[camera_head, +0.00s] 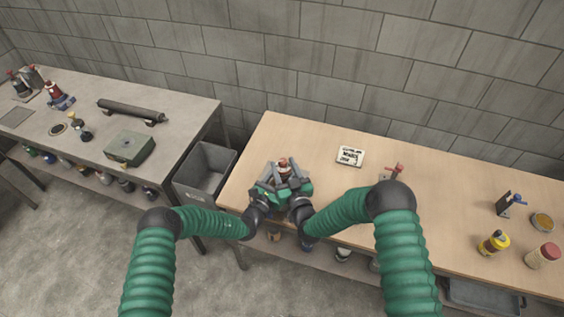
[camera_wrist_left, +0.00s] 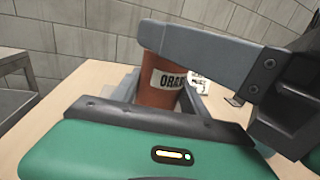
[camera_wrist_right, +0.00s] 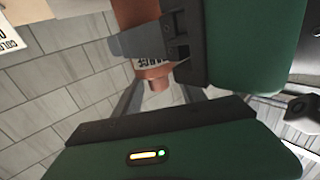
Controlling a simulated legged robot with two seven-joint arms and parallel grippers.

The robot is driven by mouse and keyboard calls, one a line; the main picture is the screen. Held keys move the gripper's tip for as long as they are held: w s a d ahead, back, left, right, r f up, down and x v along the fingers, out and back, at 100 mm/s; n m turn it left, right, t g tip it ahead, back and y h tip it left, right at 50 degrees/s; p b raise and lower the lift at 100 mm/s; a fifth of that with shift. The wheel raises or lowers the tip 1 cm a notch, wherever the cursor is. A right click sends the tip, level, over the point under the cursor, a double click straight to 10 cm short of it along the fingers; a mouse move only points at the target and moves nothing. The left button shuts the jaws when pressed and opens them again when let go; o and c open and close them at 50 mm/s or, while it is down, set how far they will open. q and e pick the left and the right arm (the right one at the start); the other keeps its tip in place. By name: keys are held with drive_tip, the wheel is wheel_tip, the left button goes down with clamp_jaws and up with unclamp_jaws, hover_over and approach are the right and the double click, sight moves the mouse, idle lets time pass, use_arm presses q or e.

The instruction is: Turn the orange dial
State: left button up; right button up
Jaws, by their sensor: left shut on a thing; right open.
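An orange-red cylinder (camera_wrist_left: 158,92) with a white label starting "ORA" stands between the jaws in the left wrist view. It also shows at the top of the right wrist view (camera_wrist_right: 152,72), and its reddish top (camera_head: 283,163) in the head view. My left gripper (camera_head: 272,181) is shut on this cylinder; a grey finger crosses it. My right gripper (camera_head: 296,180) is open, close beside the left one. Whether it touches the cylinder I cannot tell. The grippers hide most of the cylinder in the head view.
A white lettered card (camera_head: 350,156) lies right of the grippers on the wooden table (camera_head: 450,200). A red-handled fitting (camera_head: 396,170) is near my right arm. A yellow bottle (camera_head: 494,243) and red-lidded jar (camera_head: 543,256) stand right. A grey bin (camera_head: 205,163) is left.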

drive_tip(key=shift+x, duration=1)
clamp_jaws()
